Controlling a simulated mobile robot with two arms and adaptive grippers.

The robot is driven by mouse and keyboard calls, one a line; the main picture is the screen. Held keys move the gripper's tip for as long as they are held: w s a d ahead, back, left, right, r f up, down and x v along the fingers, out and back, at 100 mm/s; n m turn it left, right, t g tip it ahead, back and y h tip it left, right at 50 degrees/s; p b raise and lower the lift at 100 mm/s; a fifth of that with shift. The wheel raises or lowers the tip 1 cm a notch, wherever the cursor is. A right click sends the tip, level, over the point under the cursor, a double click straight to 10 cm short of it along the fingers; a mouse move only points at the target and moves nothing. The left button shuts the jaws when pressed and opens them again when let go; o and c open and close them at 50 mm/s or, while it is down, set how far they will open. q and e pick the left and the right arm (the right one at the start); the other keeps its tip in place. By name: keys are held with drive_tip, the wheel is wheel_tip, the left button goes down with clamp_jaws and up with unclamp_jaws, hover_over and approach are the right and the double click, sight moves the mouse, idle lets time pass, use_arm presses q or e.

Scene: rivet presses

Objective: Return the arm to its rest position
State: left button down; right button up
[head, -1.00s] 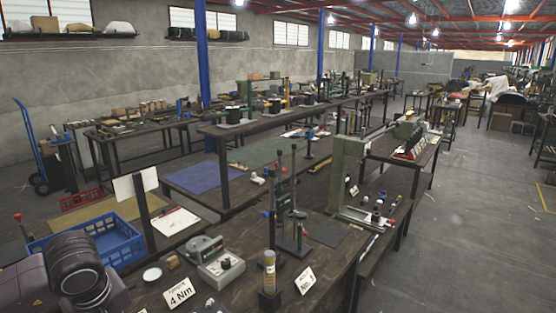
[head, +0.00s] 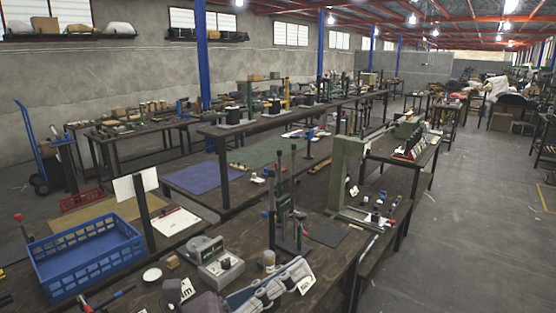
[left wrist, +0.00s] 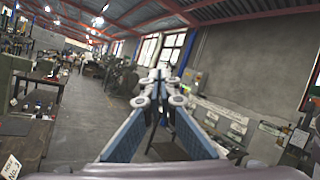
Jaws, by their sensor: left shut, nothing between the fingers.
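My left gripper (head: 298,270) is low in the middle of the head view, its arm coming in from the bottom edge. Its blue-grey fingers point right over the front of the near bench (head: 335,262). In the left wrist view the two fingers (left wrist: 160,78) come together at their tips, with nothing between them. The gripper partly covers a white card (head: 306,286) and the lower part of a small cylinder (head: 268,261). My right gripper is not in view.
A blue crate (head: 88,262) stands at the left. A torque device (head: 220,262) and a green press with upright posts (head: 284,205) stand close to the gripper. A larger green press (head: 345,175) is farther right. The aisle floor (head: 470,220) is clear.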

use_arm(q)
drive_tip(key=w+a+f+n+t+y, duration=0.2)
drive_tip(key=w+a+n+t+y, duration=0.3)
drive_tip(key=n, duration=0.6)
drive_tip(key=w+a+f+n+t+y, duration=0.25)
drive_tip(key=a+n+t+y, duration=0.45)
drive_tip(key=n, duration=0.4)
drive_tip(key=s+a+f+n+g+y, duration=0.2)
drive_tip(key=a+f+n+g+y, duration=0.35)
drive_tip(key=f, duration=0.45)
drive_tip(key=s+a+f+n+g+y, duration=0.2)
drive_tip(key=a+f+n+g+y, duration=0.15)
drive_tip(key=a+f+n, duration=0.45)
drive_tip(key=s+d+f+n+g+h, duration=0.15)
drive_tip(key=s+f+n+g, duration=0.3)
drive_tip(key=s+f, duration=0.55)
drive_tip(key=s+d+f+n+g+y, duration=0.1)
drive_tip(key=s+d+f+n+g, duration=0.3)
drive_tip(key=s+f, duration=0.6)
wheel_tip(320, 180, down, 30)
drive_tip(key=s+a+m+g+b, duration=0.2)
drive_tip(key=s+a+b, duration=0.1)
drive_tip(key=b, duration=0.2)
drive_tip(key=s+a+f+b, duration=0.2)
drive_tip(key=s+f+b, duration=0.3)
drive_tip(key=s+f, duration=1.1)
wheel_tip(320, 180, down, 5)
drive_tip(key=shift+s+a+g, duration=0.3)
drive_tip(key=shift+s+g, duration=0.1)
drive_tip(key=shift+g, duration=0.05)
